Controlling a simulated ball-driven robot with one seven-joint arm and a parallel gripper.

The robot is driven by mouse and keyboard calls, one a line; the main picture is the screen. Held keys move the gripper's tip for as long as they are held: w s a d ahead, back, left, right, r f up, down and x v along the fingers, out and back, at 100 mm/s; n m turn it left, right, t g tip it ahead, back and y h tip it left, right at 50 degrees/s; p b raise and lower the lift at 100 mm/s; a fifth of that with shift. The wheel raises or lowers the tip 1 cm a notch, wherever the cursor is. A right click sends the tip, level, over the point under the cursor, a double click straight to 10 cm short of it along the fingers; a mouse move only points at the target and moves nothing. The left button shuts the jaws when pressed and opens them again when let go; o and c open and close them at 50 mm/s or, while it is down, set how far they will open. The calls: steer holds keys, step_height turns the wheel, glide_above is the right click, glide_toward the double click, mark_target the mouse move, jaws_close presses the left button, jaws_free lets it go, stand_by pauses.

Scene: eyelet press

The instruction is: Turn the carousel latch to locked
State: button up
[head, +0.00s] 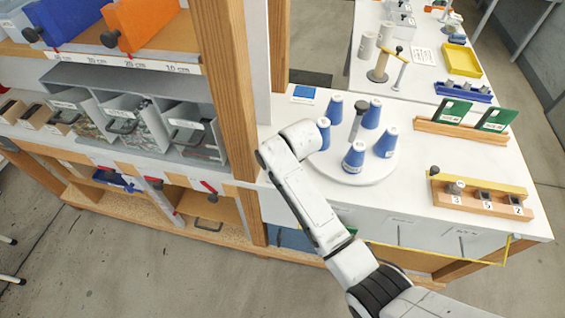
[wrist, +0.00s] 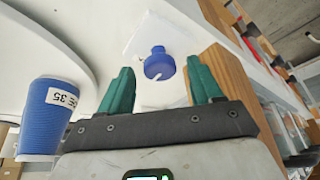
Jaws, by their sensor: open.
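The carousel is a round white turntable (head: 365,176) with several blue cones on it. Its white disc (wrist: 45,30) also fills the upper left of the wrist view, with a labelled blue cone (wrist: 48,115) at the left. A small blue knob with a white mark (wrist: 158,63), which looks like the latch, sits on a pale plate beside the disc. My gripper (wrist: 160,82) is open and empty, with its green fingers apart. The knob appears between the fingertips, slightly beyond them; I see no contact. The head view shows neither gripper nor knob clearly; my arm covers that area.
A wooden post (head: 235,95) of the shelf stands left of the carousel, and wood (wrist: 225,90) shows close by the right finger. A numbered wooden block (head: 480,198) and a rack with green cards (head: 458,132) stand right. White tabletop lies clear between.

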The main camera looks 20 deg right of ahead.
steer(key=b+v, duration=0.1)
steer(key=v, duration=0.9)
steer(key=shift+s+r, duration=0.2)
steer(key=shift+r, duration=0.15)
steer(key=s+d+f+g+b, duration=0.1)
steer(key=s+f, duration=0.4)
steer(key=s, duration=0.6)
steer(key=s+d+f+m+g+b, duration=0.1)
steer(key=s+d+f+b, duration=0.1)
steer(key=s, duration=0.9)
steer(key=s+d+f+m+g+b, duration=0.1)
steer(key=s+d+f, duration=0.3)
steer(key=s+f, duration=0.3)
steer(key=s, duration=0.4)
steer(key=shift+s+f+h, duration=0.3)
steer(key=shift+h, duration=0.1)
